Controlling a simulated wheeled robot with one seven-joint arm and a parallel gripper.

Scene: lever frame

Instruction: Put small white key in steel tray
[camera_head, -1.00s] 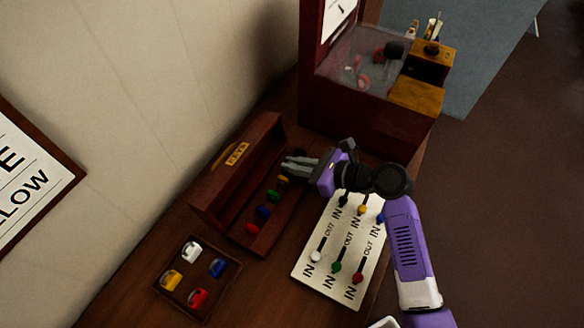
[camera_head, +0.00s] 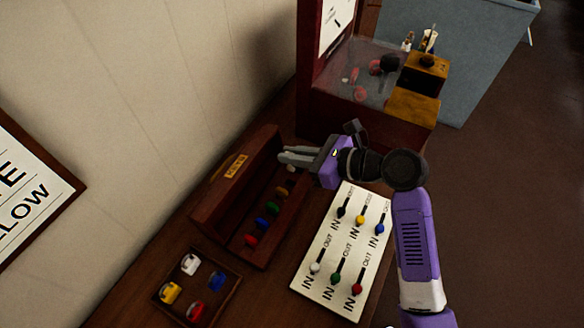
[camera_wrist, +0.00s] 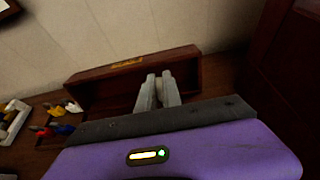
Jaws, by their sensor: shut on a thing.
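My gripper (camera_head: 284,156) is over the far end of the wooden key box (camera_head: 205,200), with its fingers pointing left. The fingers are closed together; in the wrist view the closed fingertips (camera_wrist: 158,82) stand before the box. The small white key is not clearly visible; whatever is between the fingertips is too small to make out. Several coloured keys stand in a row in the box, among them a red key (camera_head: 250,240), a blue key (camera_head: 263,224) and a green key (camera_head: 272,208). I cannot make out the steel tray.
A white lever panel (camera_head: 325,255) with several coloured knobs lies right of the box. A wooden tray (camera_head: 236,283) with several coloured padlocks is at lower left. A dark red cabinet (camera_head: 345,115) with a clear top stands behind my gripper. A wall bounds the left.

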